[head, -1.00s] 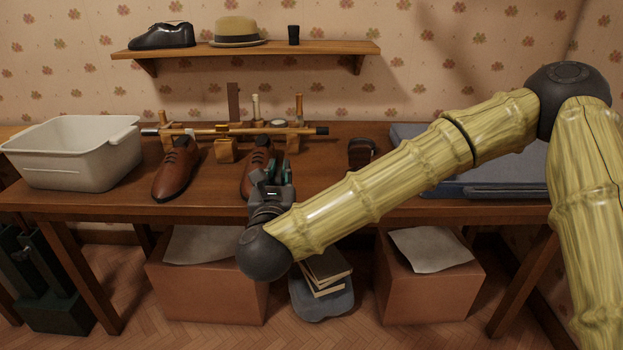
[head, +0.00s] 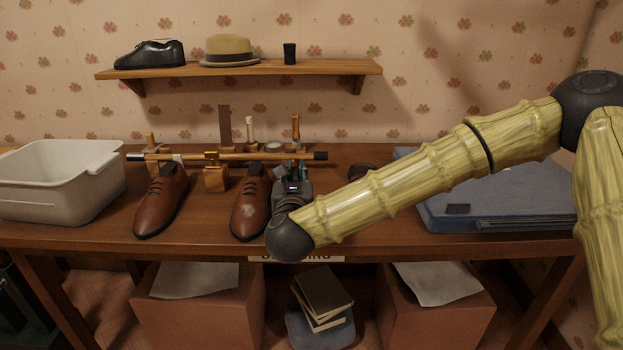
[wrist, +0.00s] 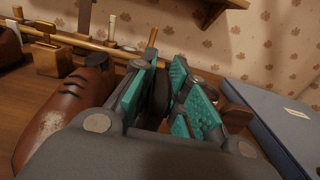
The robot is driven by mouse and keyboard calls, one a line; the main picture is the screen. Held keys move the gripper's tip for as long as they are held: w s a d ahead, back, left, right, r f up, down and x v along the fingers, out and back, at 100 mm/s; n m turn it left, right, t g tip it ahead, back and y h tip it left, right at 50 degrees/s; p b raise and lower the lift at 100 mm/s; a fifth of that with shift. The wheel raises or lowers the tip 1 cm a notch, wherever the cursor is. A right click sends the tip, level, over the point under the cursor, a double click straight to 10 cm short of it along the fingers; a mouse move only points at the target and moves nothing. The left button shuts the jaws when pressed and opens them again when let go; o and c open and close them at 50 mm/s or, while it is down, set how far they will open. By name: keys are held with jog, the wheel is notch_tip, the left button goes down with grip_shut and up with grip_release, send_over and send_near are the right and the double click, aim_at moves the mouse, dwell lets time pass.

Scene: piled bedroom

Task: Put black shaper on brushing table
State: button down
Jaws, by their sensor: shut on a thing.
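A sign on the table's front edge is partly covered by my arm; only some letters show.
Two brown shoes (head: 161,203) (head: 250,207) stand left of my gripper. A wooden rod (head: 185,156) runs behind them. A white basin (head: 62,185) is at far left, a blue case (head: 480,207) at right. A small brown item (head: 362,172) is partly behind my arm.

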jog(key=w+d+f, duration=0.3)
jog(key=w+f, duration=0.1)
jog(key=w, duration=0.2)
jog(key=shift+d, duration=0.3)
jog(key=shift+f, duration=0.1)
jog(key=shift+f, duration=0.15)
jog(key=c, duration=1.4)
grip_release()
jog(key=s, duration=1.2)
